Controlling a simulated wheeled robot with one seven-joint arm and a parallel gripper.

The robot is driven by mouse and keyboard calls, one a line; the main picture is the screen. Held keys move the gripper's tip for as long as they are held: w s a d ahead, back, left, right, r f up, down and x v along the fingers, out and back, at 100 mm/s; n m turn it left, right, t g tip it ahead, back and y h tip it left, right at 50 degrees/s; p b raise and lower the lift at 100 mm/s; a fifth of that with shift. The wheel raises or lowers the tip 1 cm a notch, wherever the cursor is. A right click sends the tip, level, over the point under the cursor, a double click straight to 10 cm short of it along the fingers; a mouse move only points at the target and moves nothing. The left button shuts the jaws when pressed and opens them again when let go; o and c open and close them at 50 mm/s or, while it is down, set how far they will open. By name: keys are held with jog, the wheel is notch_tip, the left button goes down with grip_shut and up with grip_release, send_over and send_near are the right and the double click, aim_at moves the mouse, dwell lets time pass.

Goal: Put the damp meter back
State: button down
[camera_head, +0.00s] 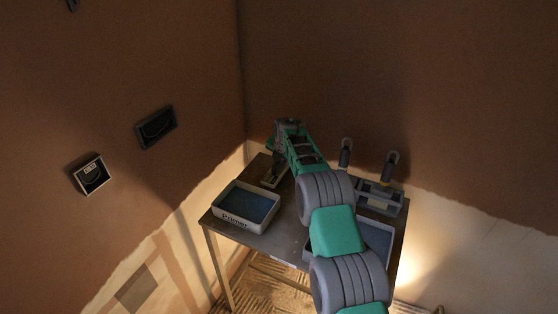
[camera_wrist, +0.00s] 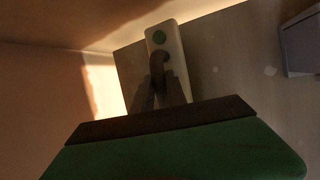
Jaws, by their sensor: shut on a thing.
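My gripper (camera_head: 280,168) is at the far left corner of the table, pointing down. In the wrist view its fingers (camera_wrist: 160,88) are closed on a dark, rounded, hooked thing, which I take to be the damp meter (camera_wrist: 160,62); its shape is hard to make out in the shadow. Just beyond and under it is a pale, long block with a green dot (camera_wrist: 171,33). A pale piece also shows below my gripper in the head view (camera_head: 272,179). I cannot tell whether the held thing touches the pale block. My wrist hides much of this spot.
A primer tray (camera_head: 227,219) stands at the table's front left. A second tray (camera_head: 379,236) is partly behind my arm. A rack (camera_head: 389,200) with two upright-handled tools stands at the right. Two boxes (camera_head: 90,174) (camera_head: 156,127) sit on the left wall. Walls stand close behind the table (camera_head: 284,241).

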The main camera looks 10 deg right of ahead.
jog(key=shift+r, duration=0.1)
jog(key=c, duration=1.5)
grip_release()
jog(key=shift+c, duration=0.2)
jog(key=shift+o, duration=1.4)
jog(key=shift+v, duration=1.15)
jog(key=p+v, duration=0.1)
jog(key=v, duration=0.4)
jog(key=shift+s+r, duration=0.2)
